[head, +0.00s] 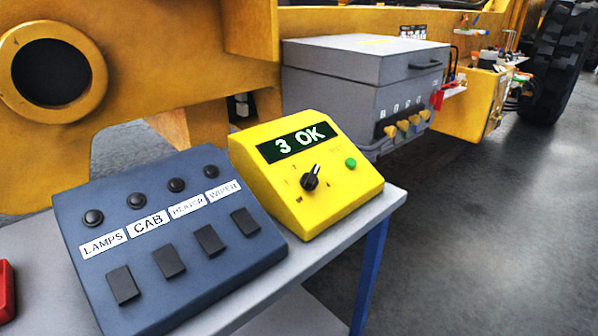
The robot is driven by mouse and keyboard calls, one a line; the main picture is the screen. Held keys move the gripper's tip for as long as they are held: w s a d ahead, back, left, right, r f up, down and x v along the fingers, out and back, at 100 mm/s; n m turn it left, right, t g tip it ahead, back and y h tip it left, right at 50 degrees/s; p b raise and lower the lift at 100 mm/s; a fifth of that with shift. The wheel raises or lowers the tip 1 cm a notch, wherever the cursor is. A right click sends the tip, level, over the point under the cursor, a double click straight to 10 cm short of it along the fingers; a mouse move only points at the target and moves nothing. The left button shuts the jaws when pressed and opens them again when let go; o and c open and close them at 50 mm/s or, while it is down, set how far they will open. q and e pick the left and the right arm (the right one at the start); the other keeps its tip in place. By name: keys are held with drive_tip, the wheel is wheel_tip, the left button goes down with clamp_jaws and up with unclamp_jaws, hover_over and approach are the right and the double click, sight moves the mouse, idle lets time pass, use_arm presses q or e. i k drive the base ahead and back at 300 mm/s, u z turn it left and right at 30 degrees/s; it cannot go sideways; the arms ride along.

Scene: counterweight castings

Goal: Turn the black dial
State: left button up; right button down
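The black dial (311,178) sits on the sloped face of a yellow box (341,204) in the head view. Its white pointer line is directed up and slightly right. Small markings surround it, too small to read surely. A dark display (297,142) above it reads "3 OK". A green button (351,163) is to the right of the dial. Neither of my grippers shows in the head view, and nothing touches the dial.
A blue-grey panel (190,262) labelled LAMPS, CAB, HEATER and WIPER stands left of the yellow box on a grey table (290,290). A red object (6,290) is at the left edge. A grey case (345,75) and yellow machine are behind. Open floor lies right.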

sight(309, 181)
drive_tip(key=k, duration=1.2)
drive_tip(key=z, duration=0.75)
drive_tip(key=i, duration=1.9)
drive_tip(key=u, duration=0.9)
